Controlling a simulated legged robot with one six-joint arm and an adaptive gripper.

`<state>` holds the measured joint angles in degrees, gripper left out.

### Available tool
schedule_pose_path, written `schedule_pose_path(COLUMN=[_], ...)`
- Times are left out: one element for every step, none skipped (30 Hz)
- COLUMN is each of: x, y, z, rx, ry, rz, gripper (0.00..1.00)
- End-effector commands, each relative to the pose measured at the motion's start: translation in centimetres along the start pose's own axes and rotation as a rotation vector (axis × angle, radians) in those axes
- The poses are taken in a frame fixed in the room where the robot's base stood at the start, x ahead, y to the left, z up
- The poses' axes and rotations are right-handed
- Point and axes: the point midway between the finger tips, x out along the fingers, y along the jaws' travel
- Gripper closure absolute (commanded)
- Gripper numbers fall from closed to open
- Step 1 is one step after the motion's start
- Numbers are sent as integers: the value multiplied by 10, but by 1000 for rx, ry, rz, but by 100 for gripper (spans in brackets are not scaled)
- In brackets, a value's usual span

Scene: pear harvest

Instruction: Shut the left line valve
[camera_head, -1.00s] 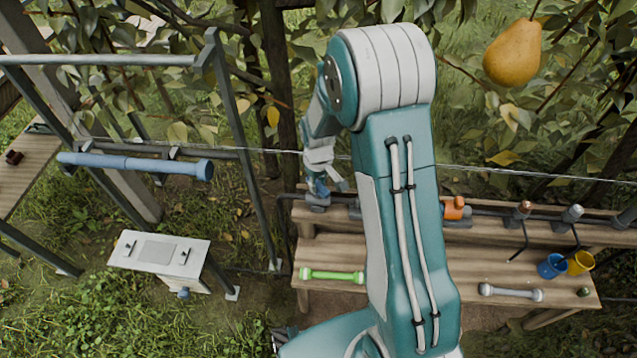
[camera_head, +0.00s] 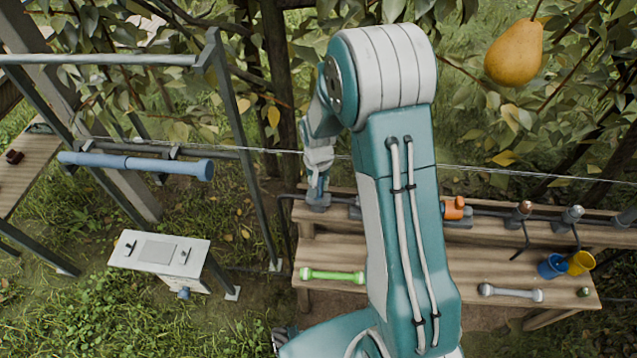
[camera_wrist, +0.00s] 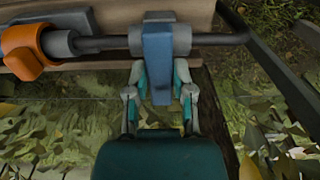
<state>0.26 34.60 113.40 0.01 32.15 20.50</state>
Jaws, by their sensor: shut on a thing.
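The left line valve is a grey body on a dark pipe at the left end of the bench, with a blue lever (camera_wrist: 158,62). In the wrist view the lever lies across the pipe. In the head view the valve (camera_head: 318,203) is partly hidden by my gripper (camera_head: 317,190). My gripper (camera_wrist: 160,80) is shut on the lever's near end, one finger on each side of it.
An orange valve part (camera_head: 455,208) sits farther right on the same pipe line and shows at the left of the wrist view (camera_wrist: 25,50). A green bar (camera_head: 332,275), a grey bar (camera_head: 510,292) and blue and yellow cups (camera_head: 552,266) are on the bench. A wire crosses behind.

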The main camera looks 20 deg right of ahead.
Motion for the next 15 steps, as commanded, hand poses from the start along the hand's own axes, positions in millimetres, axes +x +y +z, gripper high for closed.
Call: schedule_pose_path(x=[-2,-2,-2,-2,-2,-3,-3,-3,-3,-3,-3,-3,-3,-3,-3], y=[-2,-2,-2,-2,-2,-2,-2,-2,-2,-2,-2,-2,-2,-2,-2], z=[-5,-5,-5,-5,-5,-5,-5,-5,-5,-5,-5,-5,-5,-5,-5], rx=[12,19,27,32,36,40,42,44,46,47,47,47,47,47,47], ry=[15,16,15,16,16,16,16,16,16,16,16,16,16,16,16], rz=[-6,-6,-6,-6,-7,-7,-7,-7,-7,-7,-7,-7,-7,-7,-7], gripper=[100,100,100,100,100,100,100,100,100,100,100,100,100,100,100])
